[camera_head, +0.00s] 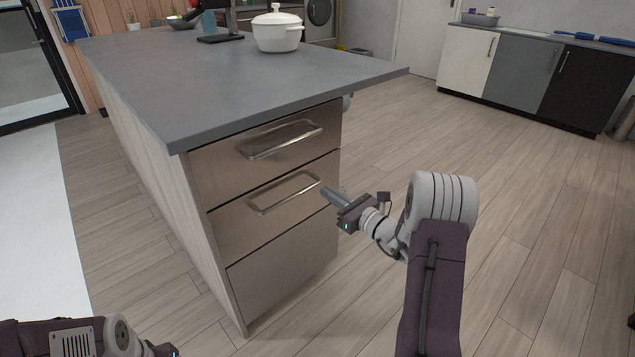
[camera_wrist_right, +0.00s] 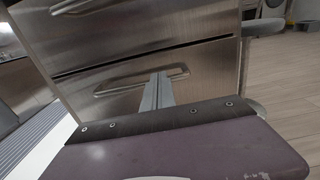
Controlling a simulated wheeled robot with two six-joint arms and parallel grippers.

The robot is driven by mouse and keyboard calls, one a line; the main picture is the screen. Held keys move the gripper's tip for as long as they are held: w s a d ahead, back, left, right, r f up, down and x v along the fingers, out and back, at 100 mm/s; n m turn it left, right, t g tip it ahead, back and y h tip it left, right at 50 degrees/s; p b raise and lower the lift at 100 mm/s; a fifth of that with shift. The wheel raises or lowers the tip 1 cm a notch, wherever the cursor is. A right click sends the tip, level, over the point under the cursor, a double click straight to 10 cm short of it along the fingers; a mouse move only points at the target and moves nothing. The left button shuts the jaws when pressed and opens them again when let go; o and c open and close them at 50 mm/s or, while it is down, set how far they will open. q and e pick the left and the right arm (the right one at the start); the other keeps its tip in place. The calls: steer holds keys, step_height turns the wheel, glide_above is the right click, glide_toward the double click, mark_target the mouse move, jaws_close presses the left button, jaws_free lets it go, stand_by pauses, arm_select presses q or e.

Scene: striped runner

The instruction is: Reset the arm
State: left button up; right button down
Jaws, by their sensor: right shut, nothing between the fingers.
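My right gripper (camera_head: 328,194) is shut and empty. In the head view it points at the drawer front of the kitchen island, close to the right end of the middle drawer's handle (camera_head: 284,192). In the right wrist view its closed fingers (camera_wrist_right: 157,92) overlap the middle handle (camera_wrist_right: 140,78); whether they touch it cannot be told. My left arm (camera_head: 85,338) shows at the bottom left of the head view, but its gripper fingers are not visible.
The island's grey countertop (camera_head: 220,75) overhangs the drawers, which all look closed. A white pot (camera_head: 278,30) stands on it. Low cabinets (camera_head: 530,70) line the back right. The wooden floor (camera_head: 540,190) to the right is clear.

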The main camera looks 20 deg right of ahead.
steer(key=v, duration=0.4)
steer(key=shift+p, duration=0.3)
